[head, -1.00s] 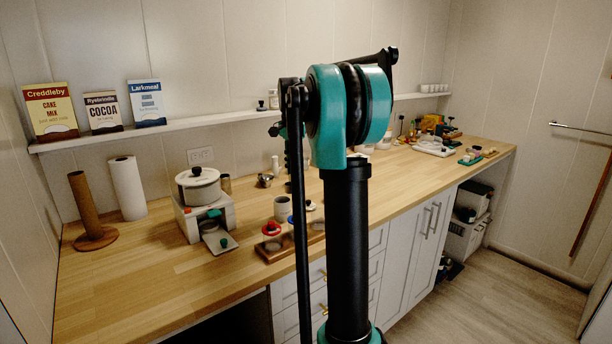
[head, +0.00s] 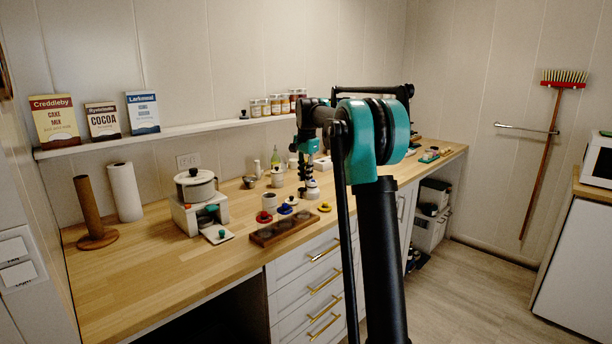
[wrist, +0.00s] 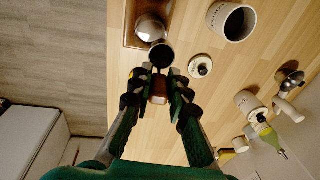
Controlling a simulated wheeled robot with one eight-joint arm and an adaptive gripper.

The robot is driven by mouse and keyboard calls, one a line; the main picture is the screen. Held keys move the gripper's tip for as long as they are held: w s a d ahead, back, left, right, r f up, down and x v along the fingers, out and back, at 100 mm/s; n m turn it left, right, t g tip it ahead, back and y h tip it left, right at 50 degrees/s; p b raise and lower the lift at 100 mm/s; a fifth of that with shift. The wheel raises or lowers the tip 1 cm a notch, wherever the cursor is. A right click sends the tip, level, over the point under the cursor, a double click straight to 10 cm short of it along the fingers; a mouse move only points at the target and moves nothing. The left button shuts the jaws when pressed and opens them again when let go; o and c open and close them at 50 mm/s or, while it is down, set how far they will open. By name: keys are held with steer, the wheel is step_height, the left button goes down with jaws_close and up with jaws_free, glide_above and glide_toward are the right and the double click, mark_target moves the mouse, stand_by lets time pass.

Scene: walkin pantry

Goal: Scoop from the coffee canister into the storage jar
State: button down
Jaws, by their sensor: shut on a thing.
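My gripper (wrist: 161,78) is shut on a small scoop. Its brown handle (wrist: 158,92) is between the fingers, and its dark round bowl (wrist: 161,54) shows just past the fingertips. A pale open canister with lettering (wrist: 241,24) stands to the right in the wrist view, its inside dark. I cannot read its label. A pale canister (head: 268,201) also stands on the counter in the head view. A shiny round vessel (wrist: 150,25) sits at the wooden tray (wrist: 131,12), just above the scoop bowl in the picture. I cannot tell which vessel is the storage jar.
A white lid with a dark knob (wrist: 200,66) lies near the open canister. The counter's front left is clear.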

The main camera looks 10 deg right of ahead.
mark_target(305, 192)
steer(key=shift+s+d+f+t+y, duration=0.15)
steer(key=shift+s+f+t, duration=0.7)
steer(key=shift+t, duration=1.1)
steer(key=shift+s+f+t+y, duration=0.25)
steer(key=shift+s+f+t, duration=0.25)
steer(key=shift+s+t, duration=1.05)
steer(key=shift+s+d+f+t+y, duration=0.15)
steer(key=shift+s+f+t, duration=0.45)
steer(key=shift+t, duration=1.8)
steer(key=shift+f, duration=0.1)
steer(key=shift+a, duration=0.15)
